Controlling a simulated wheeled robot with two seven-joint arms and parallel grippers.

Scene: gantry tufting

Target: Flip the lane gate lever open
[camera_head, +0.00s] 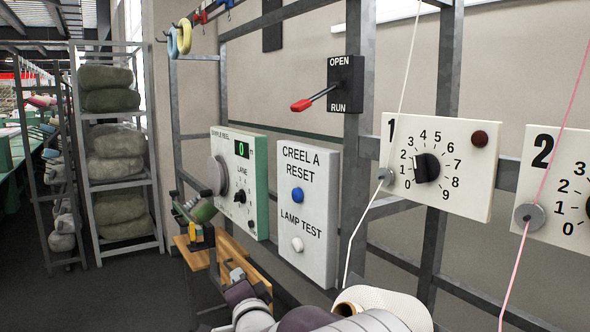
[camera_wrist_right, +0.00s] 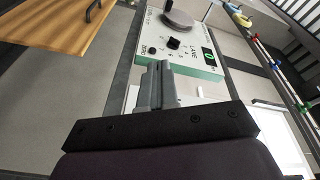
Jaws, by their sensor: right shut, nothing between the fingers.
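The lane gate lever (camera_head: 314,99) has a red grip and a thin dark shaft. It sticks out to the left and slightly down from a black plate (camera_head: 346,83) marked OPEN above and RUN below. My right gripper (camera_head: 238,274) is low in the head view, below and left of the lever and well apart from it. In the right wrist view its fingers (camera_wrist_right: 158,75) are together and empty, pointing towards the SAMPLE REEL panel (camera_wrist_right: 205,68). The lever is not visible in the right wrist view. My left gripper is not in view.
The CREEL A RESET panel (camera_head: 307,246) with blue and white buttons stands below the lever. White dial panels 1 (camera_head: 465,190) and 2 (camera_head: 545,165) are at right, with yarn strands in front. A wooden board (camera_head: 238,258) lies behind my gripper. Metal frame bars surround the plate.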

